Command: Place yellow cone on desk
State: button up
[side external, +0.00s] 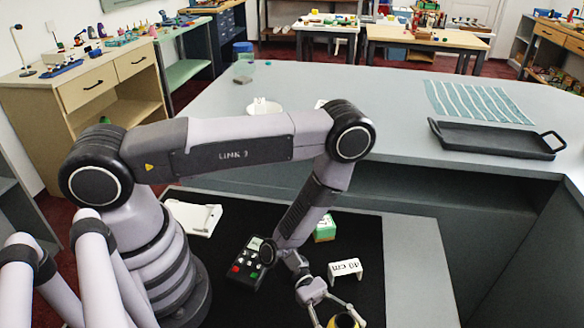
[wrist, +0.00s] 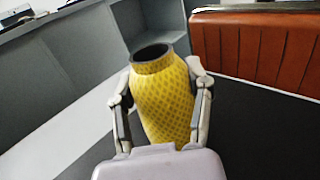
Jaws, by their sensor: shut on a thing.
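A yellow vase-like thing (wrist: 165,95) with a fine diamond pattern, a narrow neck and a dark open mouth sits between my fingers in the wrist view. It is the only yellow thing resembling the task's cone. My gripper (wrist: 161,84) is shut on it, one finger on each side. In the side external view only its top (side external: 343,321) shows at the bottom edge, between the fingers of my gripper (side external: 338,312); the rest is cut off. I cannot tell whether it touches the surface below. The grey desk (side external: 415,265) carries a black mat (side external: 345,230).
On the mat are a keypad device (side external: 250,263), a "10 cm" marker (side external: 345,269), a green box (side external: 325,228) and a white tray (side external: 193,217). A raised grey counter (side external: 340,90) behind holds a black tray (side external: 495,139) and striped cloth (side external: 475,102). A reddish-brown panel (wrist: 255,50) stands right in the wrist view.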

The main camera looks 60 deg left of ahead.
jog(key=o, duration=1.2)
jog(key=shift+f, duration=0.15)
jog(key=shift+o, duration=0.2)
